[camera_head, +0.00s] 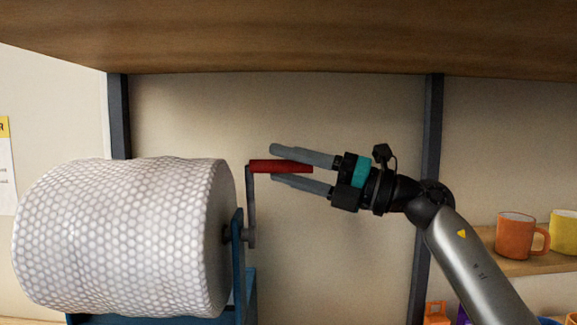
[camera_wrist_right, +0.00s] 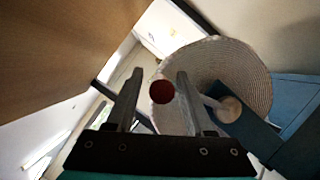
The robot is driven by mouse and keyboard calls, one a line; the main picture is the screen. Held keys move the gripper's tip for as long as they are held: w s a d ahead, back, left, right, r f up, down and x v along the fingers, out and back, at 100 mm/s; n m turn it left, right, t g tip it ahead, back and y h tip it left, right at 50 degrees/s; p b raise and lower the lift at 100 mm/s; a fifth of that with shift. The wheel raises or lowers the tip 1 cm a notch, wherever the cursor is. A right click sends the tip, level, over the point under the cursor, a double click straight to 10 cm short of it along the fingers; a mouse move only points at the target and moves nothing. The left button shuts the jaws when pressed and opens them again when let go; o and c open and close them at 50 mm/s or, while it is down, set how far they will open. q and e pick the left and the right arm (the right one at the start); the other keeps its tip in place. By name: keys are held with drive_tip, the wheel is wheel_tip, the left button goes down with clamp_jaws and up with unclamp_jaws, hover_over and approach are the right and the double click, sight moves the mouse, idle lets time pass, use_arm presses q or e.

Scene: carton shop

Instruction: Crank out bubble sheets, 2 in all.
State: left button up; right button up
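A big roll of bubble sheet (camera_head: 125,238) with a white dimpled surface lies sideways on a blue stand (camera_head: 238,270) at the left of the head view. A grey crank arm (camera_head: 250,205) points up from the stand's right side and carries a red handle (camera_head: 282,166). My right gripper (camera_head: 273,163) has one finger above the handle and one below, with gaps showing. In the right wrist view the handle's round red end (camera_wrist_right: 162,91) sits between the parted fingers, and the roll (camera_wrist_right: 235,70) is behind. My left gripper is out of view. No separate sheet shows.
A wooden shelf board (camera_head: 300,40) spans the top, close above my right gripper. Dark uprights (camera_head: 428,150) stand behind. An orange mug (camera_head: 515,236) and a yellow mug (camera_head: 565,232) stand on a shelf at right.

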clamp_jaws()
idle(1.2)
